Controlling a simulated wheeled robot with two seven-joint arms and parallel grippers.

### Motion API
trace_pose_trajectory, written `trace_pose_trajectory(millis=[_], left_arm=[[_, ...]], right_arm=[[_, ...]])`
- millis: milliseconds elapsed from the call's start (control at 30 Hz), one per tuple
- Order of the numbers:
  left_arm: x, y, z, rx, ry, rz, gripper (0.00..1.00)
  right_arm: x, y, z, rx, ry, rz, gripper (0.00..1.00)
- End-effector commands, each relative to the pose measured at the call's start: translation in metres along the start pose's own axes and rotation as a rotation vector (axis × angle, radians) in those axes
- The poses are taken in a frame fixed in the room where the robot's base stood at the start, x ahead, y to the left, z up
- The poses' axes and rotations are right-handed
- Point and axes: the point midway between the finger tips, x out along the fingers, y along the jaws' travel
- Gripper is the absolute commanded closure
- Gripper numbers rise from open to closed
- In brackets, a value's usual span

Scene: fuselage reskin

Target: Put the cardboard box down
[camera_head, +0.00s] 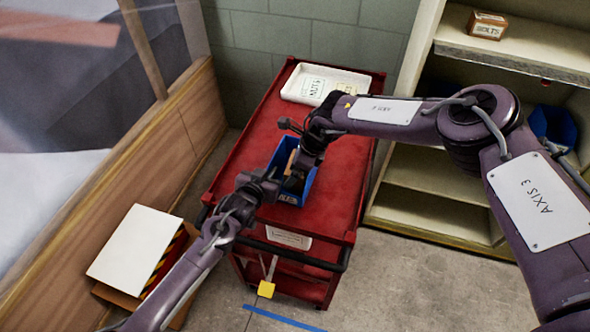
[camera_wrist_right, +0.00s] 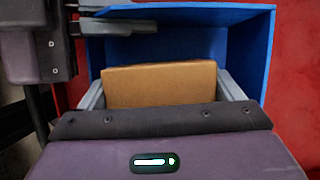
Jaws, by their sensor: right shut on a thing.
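The cardboard box (camera_wrist_right: 160,85) is plain brown and sits between the two grey fingers of my right gripper (camera_wrist_right: 162,95) in the right wrist view. My right gripper (camera_head: 297,168) is shut on it at the blue bin (camera_head: 308,187). The bin's blue walls (camera_wrist_right: 262,50) rise behind and beside the box; whether the box touches the bin's floor is hidden. In the head view only a sliver of the box (camera_head: 291,161) shows. My left gripper (camera_head: 270,183) is at the bin's left edge, and its fingers overlap the rim in the wrist view; their opening is unclear.
The bin stands on a red cart (camera_head: 342,175) with a white tray (camera_head: 322,83) at its far end. A shelf unit (camera_head: 430,205) on the right holds a small bolts box (camera_head: 487,25). A box with a white panel (camera_head: 135,245) lies on the floor at left.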

Motion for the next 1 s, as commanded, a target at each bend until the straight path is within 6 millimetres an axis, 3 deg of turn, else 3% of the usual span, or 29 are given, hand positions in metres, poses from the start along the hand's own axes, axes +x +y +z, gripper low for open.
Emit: trace_pose_trajectory(millis=[133, 533, 567, 600, 667, 1000], left_arm=[[0.0, 0.0, -0.001, 0.0, 0.002, 0.0, 1.0], [0.0, 0.0, -0.001, 0.0, 0.002, 0.0, 1.0], [0.0, 0.0, -0.001, 0.0, 0.002, 0.0, 1.0], [0.0, 0.0, -0.001, -0.001, 0.002, 0.0, 1.0], [0.0, 0.0, -0.001, -0.001, 0.002, 0.0, 1.0], [0.0, 0.0, -0.002, -0.001, 0.004, 0.0, 1.0]], right_arm=[[0.012, -0.001, -0.004, -0.001, -0.002, -0.003, 0.57], [0.017, -0.001, -0.006, -0.001, -0.002, -0.002, 0.57], [0.017, -0.001, -0.007, 0.0, -0.001, -0.001, 0.11], [0.017, -0.001, -0.007, -0.001, -0.001, -0.001, 0.06], [0.017, -0.001, -0.007, 0.0, -0.001, -0.001, 0.0], [0.01, -0.002, -0.007, 0.001, -0.001, -0.003, 0.0]])
